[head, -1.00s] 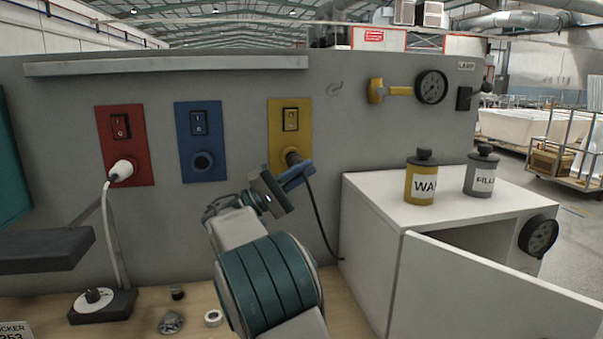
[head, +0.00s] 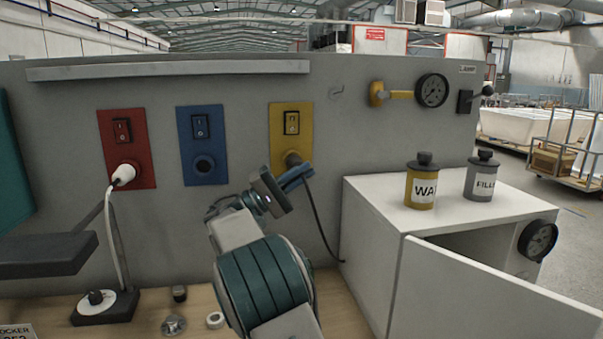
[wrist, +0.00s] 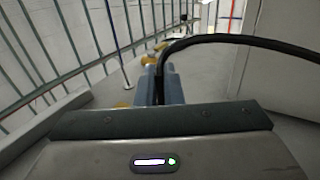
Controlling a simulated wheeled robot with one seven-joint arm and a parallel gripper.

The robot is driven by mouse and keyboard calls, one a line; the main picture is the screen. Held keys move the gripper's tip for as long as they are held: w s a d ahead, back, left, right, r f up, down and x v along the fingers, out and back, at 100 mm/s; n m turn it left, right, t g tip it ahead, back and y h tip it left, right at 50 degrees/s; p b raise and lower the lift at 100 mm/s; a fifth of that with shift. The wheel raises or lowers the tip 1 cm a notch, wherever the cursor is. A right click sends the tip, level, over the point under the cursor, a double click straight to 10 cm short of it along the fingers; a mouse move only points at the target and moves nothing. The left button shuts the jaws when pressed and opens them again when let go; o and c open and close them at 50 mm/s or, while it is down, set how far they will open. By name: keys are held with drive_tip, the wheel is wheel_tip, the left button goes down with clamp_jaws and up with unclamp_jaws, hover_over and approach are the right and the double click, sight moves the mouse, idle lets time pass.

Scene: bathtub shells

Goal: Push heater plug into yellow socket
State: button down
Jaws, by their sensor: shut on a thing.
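The yellow socket panel (head: 291,125) is on the grey wall, with a rocker switch at its top. The heater plug (head: 293,158) is at the socket in the lower part of this panel, its far end hidden, so I cannot tell how deep it sits. My gripper (head: 297,178) is shut on the plug, just in front of the panel. The plug's black cable (head: 322,222) hangs down to the right. In the wrist view the blue fingers (wrist: 160,84) are close together, and the black cable (wrist: 240,40) arcs over to the right.
A red panel (head: 128,140) holds a white plug (head: 124,174); a blue panel (head: 202,140) has an empty socket. A white cabinet (head: 380,240) with an open door stands right, bearing a yellow canister (head: 421,185) and a grey canister (head: 482,180). Small parts lie on the bench.

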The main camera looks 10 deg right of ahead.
drive_tip(key=shift+w+r, duration=0.1)
drive_tip(key=shift+w, duration=0.05)
drive_tip(key=shift+w+p, duration=0.25)
drive_tip(key=shift+p, duration=0.05)
drive_tip(key=c, duration=1.5)
unclamp_jaws()
drive_tip(key=b+v, duration=0.1)
drive_tip(key=v, duration=1.3)
drive_tip(key=shift+b, duration=0.35)
drive_tip(key=shift+d, duration=0.1)
